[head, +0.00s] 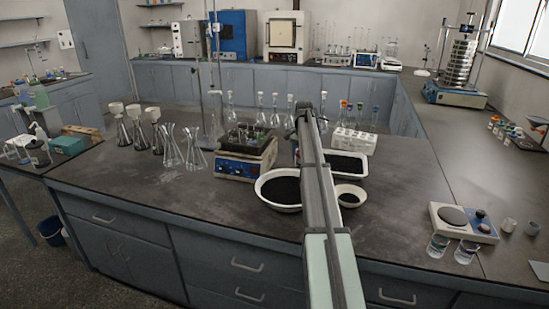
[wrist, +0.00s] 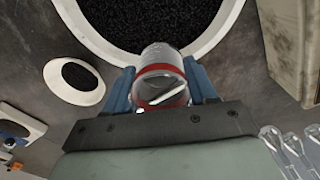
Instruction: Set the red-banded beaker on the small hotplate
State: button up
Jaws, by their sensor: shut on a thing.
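The red-banded beaker (wrist: 160,72) is clear glass with a red band around it. In the wrist view it sits between the blue fingers of my gripper (wrist: 163,85), which is shut on it. A pale streak crosses the glass. The beaker appears in front of a white dish of black grains. In the head view my arm hides the beaker and most of my gripper. The small hotplate (head: 463,222), a pale box with a dark round plate (head: 453,216) and dark knobs, stands at the right of the bench. Its plate looks bare. My gripper is well away from it.
Two glass beakers (head: 437,247) stand at the hotplate's front edge, with small cups (head: 508,226) to its right. A large white dish (head: 280,206), a smaller bowl (head: 350,205), a blue-fronted device (head: 245,165) and a white rack (head: 353,140) stand around my arm. Bench between bowl and hotplate is clear.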

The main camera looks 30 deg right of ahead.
jog(key=s+d+m, duration=0.5)
jog(key=s+d, duration=1.6)
jog(key=d, duration=0.4)
jog(key=s+d+m, duration=0.2)
jog(key=s+d, duration=0.5)
jog(key=s, duration=0.6)
jog(key=s+d+m, duration=0.2)
jog(key=s+d, duration=0.5)
jog(key=s, duration=0.6)
jog(key=shift+s+f, duration=0.15)
jog(key=shift+f, duration=3)
jog(key=shift+f, duration=0.55)
jog(key=o, duration=1.3)
